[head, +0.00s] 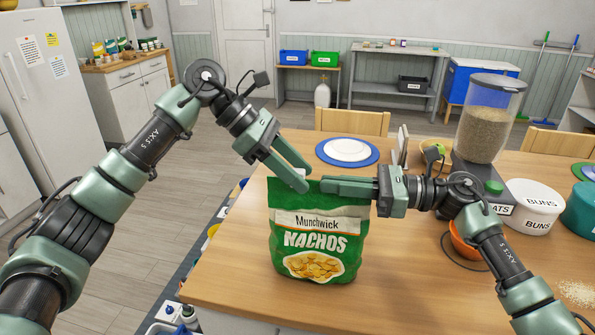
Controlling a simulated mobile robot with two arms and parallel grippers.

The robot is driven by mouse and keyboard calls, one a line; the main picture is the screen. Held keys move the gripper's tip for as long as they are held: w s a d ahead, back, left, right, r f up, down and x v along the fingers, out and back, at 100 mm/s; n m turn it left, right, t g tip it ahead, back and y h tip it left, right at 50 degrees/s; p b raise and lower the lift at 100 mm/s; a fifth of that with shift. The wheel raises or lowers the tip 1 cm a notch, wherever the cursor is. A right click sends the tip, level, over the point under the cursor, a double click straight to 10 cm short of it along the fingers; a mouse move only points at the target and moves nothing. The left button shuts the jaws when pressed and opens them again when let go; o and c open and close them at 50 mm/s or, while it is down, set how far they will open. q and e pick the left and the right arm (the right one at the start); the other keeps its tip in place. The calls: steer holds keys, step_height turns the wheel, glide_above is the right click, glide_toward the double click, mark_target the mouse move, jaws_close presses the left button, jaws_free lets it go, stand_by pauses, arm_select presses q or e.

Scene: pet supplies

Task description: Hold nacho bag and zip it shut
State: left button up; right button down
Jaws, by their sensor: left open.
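The green nacho bag (319,233), labelled "Munchwick NACHOS", stands upright near the table's left front edge. My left gripper (305,179) comes down from the upper left. Its fingers are open and their tips are at the middle of the bag's top edge. My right gripper (325,186) reaches in level from the right. Its fingers lie along the right half of the bag's top edge, close together, and cover that part. I cannot tell whether they grip the bag. The zip itself is not clear.
A blue-rimmed white plate (348,150) lies behind the bag. A food dispenser (487,118), a white BUNS tub (537,200), a teal tub (580,213) and an orange bowl (464,241) stand on the right. The wooden table (420,290) is clear in front.

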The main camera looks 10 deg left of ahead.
arm_select(q)
jaws_close()
stand_by(1.5)
